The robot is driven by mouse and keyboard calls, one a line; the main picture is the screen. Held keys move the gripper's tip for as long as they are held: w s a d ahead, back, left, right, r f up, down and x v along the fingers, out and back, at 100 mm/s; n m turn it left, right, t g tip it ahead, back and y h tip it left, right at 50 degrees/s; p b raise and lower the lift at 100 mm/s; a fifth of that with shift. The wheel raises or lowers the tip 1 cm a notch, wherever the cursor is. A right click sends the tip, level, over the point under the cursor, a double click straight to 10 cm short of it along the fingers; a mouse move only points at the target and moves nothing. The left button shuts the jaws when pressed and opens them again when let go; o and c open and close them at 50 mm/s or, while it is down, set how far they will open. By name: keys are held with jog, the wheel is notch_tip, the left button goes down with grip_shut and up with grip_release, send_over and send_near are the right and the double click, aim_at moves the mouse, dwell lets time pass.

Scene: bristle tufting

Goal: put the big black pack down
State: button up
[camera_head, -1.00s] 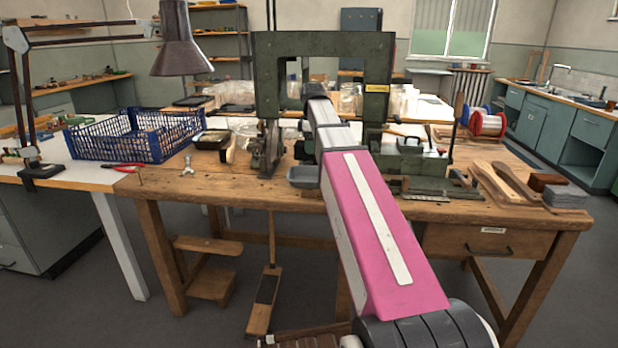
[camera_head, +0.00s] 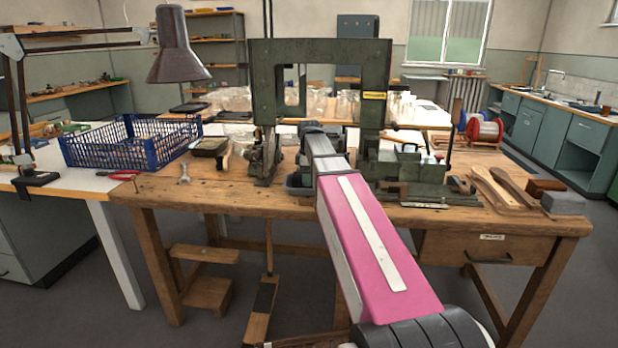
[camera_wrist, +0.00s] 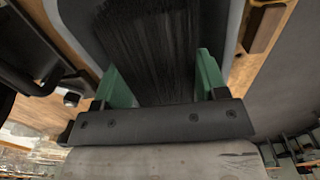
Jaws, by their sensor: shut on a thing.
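The big black pack (camera_wrist: 150,40), a dense bundle of dark bristles, fills the middle of the wrist view. My gripper (camera_wrist: 157,72) has its two green fingers on either side of the pack and is shut on it. A grey tray (camera_wrist: 236,30) shows its light rim around the pack in the wrist view; whether the pack touches its floor cannot be told.
The green machine frame (camera_head: 264,90) stands on the wooden bench (camera_head: 230,194) just behind my arm. A blue crate (camera_head: 125,148) is at left, with a lamp (camera_head: 176,50) above. Wooden pieces (camera_head: 500,190) and a grey block (camera_head: 563,203) lie at right.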

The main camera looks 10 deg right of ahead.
jog(key=shift+f, duration=0.15)
jog(key=o, duration=1.1)
notch_tip(320, 180, up, 12)
